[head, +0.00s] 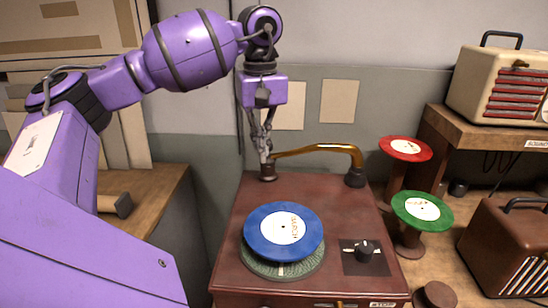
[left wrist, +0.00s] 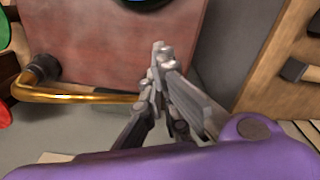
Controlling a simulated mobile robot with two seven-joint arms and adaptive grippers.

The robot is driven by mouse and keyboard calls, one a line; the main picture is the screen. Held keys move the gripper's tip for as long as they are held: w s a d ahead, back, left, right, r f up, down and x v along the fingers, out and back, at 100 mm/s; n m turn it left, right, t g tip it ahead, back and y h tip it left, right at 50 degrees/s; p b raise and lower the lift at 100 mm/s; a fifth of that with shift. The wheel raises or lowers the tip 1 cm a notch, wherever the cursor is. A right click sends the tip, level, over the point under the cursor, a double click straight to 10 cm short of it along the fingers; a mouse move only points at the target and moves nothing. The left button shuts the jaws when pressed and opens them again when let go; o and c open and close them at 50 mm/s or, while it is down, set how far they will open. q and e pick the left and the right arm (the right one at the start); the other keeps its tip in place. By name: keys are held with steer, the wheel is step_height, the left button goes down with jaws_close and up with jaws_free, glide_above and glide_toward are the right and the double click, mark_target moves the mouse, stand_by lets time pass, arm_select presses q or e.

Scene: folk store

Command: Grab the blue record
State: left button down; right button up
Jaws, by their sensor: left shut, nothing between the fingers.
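The blue record (head: 262,238) with a white label lies on the green platter (head: 296,268) of a dark red record player (head: 330,200). Only a thin dark blue edge of the record shows at the top of the left wrist view (left wrist: 147,2). My left gripper (head: 265,160) is shut and empty, pointing down at the player's far edge, beside the end of the brass tonearm (head: 318,149). It is behind the record and apart from it. The left wrist view also shows the shut fingers (left wrist: 160,55). My right gripper is not in view.
A red record (head: 385,145) and a green record (head: 400,212) rest on round stands right of the player. A cream radio (head: 480,85) sits on a shelf; a brown radio (head: 490,235) stands at the lower right. A black knob (head: 364,249) is on the player's front right.

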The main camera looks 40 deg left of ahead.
arm_select(q)
step_height(320, 180, down, 9)
steer(key=shift+r+p, duration=0.1)
steer(key=shift+p, duration=0.5)
steer(key=d, duration=0.1)
steer(key=s+d+p, duration=0.1)
steer(key=d, duration=0.1)
steer(key=shift+s+r, duration=0.15)
steer(key=shift+s, duration=0.1)
steer(key=shift+s+d, duration=0.1)
steer(key=shift+d, duration=0.15)
steer(key=shift+f, duration=0.2)
steer(key=shift+s+d, duration=0.1)
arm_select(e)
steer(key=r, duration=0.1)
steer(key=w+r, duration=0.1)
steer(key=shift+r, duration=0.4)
arm_select(q)
steer(key=shift+s+d, duration=0.3)
steer(key=shift+d, duration=0.3)
steer(key=shift+s+d, duration=0.3)
steer(key=shift+d, duration=0.25)
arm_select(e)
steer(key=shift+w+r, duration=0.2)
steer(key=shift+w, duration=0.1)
arm_select(q)
steer(key=shift+r, duration=0.1)
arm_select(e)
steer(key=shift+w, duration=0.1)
